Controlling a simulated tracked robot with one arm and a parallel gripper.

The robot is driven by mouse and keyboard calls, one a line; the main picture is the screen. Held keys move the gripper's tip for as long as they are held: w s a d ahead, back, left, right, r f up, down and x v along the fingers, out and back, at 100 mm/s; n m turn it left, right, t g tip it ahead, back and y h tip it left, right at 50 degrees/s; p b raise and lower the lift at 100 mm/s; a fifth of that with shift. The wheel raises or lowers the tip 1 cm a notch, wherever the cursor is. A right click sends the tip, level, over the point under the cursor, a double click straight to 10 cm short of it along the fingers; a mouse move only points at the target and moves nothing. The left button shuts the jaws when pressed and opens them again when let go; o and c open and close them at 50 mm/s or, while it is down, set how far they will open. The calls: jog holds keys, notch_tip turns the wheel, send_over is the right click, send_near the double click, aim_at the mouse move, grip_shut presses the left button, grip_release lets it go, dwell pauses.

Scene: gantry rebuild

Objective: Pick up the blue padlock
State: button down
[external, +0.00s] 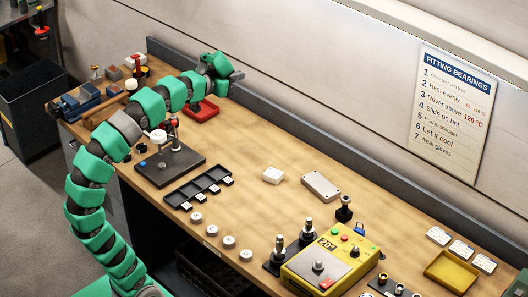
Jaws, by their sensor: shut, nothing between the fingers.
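The blue padlock (359,229) is small and stands on the wooden bench, just behind the yellow control box (331,264) at the lower right of the external view. The black post (344,208) is close beside it on the left. My green arm arches over the left of the bench, and its far end, with my gripper (233,77), is near the back ledge. The fingers are small and hard to make out; my gripper is shut and empty. It is far from the padlock, up and to the left.
A red tray (203,111) is near my arm's end. A yellow bin (452,270) is at right. The wood behind the white box is clear.

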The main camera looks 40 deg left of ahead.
dwell(0.4)
jog(key=c, duration=1.5)
grip_release()
